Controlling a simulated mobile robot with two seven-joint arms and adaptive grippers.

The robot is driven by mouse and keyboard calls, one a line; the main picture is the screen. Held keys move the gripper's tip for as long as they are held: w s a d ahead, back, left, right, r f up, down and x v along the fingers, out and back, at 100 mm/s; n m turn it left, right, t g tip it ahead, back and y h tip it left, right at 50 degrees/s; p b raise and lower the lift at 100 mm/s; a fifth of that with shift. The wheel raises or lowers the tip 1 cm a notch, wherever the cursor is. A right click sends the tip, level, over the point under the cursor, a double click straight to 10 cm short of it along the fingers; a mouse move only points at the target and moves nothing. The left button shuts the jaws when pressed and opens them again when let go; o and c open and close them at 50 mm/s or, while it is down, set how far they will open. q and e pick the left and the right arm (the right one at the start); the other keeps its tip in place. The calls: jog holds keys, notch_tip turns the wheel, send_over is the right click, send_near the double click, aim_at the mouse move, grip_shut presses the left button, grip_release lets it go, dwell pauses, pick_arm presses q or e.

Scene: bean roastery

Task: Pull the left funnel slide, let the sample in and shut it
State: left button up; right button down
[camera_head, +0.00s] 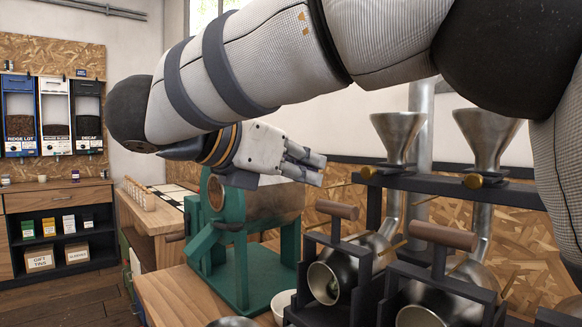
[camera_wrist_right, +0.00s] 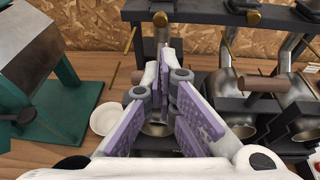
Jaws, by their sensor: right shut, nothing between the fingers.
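The left metal funnel (camera_head: 397,138) stands on a dark rail. The brass knob of its slide (camera_head: 369,172) sticks out at the front below the cone; it also shows in the right wrist view (camera_wrist_right: 160,19). How far the slide is in is hard to tell. My right gripper (camera_head: 318,168) is shut and empty, left of the knob and apart from it in the head view. In the right wrist view its fingertips (camera_wrist_right: 166,58) point toward the left knob, which lies just beyond them. Any sample inside the funnel is hidden. My left gripper is not in view.
A right funnel (camera_head: 487,142) with its own brass knob (camera_head: 473,181) stands alongside. Below are metal drums with wooden handles (camera_head: 337,210). A green roaster (camera_head: 238,250) stands left, with a white bowl (camera_wrist_right: 106,118) beside it. My right arm crosses the upper picture.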

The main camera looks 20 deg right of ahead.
send_near(381, 171)
notch_tip(381, 171, down, 4)
jog(key=w+d, duration=0.2)
jog(key=w, duration=0.1)
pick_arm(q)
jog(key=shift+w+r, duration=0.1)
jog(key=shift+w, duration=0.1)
pick_arm(e)
jog(key=shift+s+d+r, duration=0.1)
jog(key=shift+r, duration=0.05)
